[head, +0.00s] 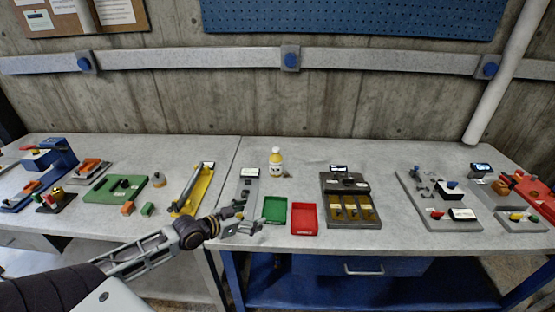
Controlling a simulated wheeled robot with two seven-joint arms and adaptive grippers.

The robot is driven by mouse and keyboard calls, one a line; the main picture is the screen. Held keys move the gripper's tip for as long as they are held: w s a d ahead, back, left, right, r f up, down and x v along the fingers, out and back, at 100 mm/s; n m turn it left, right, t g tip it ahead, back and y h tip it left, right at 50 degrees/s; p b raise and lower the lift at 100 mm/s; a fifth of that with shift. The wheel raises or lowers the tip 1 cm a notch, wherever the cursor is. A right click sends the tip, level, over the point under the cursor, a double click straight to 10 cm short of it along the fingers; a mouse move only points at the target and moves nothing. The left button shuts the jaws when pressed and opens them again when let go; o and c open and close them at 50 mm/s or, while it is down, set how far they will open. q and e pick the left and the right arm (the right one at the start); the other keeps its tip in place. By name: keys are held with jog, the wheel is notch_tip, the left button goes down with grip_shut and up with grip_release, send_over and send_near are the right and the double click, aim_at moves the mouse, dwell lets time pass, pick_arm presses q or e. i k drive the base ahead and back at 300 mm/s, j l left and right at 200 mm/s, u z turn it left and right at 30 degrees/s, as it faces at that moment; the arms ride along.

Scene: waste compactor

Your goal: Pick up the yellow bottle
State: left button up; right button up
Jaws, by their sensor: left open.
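A small yellow bottle (275,163) with a white cap stands upright on the grey workbench (310,155), near its middle and towards the back. My left gripper (245,219) reaches in from the left to the front edge of the bench. It is open and apart from the bottle, which is farther back and a little to the right. My right gripper does not show.
A green tray (275,210) and a red tray (304,218) lie between the front edge and the bottle. A dark box with yellow compartments (350,207) stands to the right. A grey device (247,186) lies left of the bottle. A concrete wall (310,110) is behind.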

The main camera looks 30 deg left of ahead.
aim_at(275, 160)
jog(key=i+j, duration=0.8)
